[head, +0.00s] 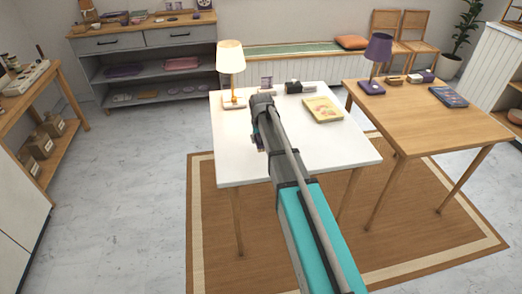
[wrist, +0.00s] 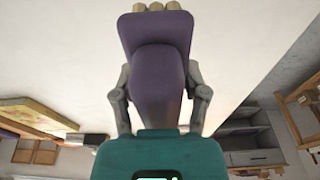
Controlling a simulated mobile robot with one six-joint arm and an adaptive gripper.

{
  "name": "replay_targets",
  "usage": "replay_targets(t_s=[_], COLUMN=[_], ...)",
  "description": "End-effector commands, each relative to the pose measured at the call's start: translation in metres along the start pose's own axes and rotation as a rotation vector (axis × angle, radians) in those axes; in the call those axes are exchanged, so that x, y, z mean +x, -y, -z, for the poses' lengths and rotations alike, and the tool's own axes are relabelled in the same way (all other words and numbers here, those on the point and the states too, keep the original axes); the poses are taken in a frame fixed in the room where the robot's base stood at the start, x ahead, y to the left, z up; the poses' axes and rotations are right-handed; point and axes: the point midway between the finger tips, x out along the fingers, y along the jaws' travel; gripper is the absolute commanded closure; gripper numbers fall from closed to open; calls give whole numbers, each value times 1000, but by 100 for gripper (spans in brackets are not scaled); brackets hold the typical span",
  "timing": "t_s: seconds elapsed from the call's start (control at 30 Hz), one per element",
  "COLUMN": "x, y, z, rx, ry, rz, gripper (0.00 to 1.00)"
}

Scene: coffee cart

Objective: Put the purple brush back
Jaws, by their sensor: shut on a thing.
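The purple brush (wrist: 156,82) fills the top middle of the wrist view, with a broad purple body and tan tufts at its far end. My gripper (wrist: 160,98) is shut on it, one finger on each side. In the head view my gripper (head: 259,136) is over the white table (head: 230,165), left of its middle. My own arm hides most of the gripper and the brush there. I cannot tell how high the brush is above the tabletop.
A wooden table (head: 430,125) at right holds a purple lamp (head: 378,50) and a dark book (head: 448,96). A grey shelf unit (head: 145,60) stands behind.

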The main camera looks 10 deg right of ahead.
Motion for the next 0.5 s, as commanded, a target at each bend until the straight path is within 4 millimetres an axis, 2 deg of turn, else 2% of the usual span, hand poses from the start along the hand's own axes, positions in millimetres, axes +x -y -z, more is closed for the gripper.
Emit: replay_targets(t_s=[0.1, 0.5], x=[9, 10], y=[0, 0], z=[5, 6], rx=[0, 1], ry=[0, 0], rz=[0, 0], gripper=[80, 80])
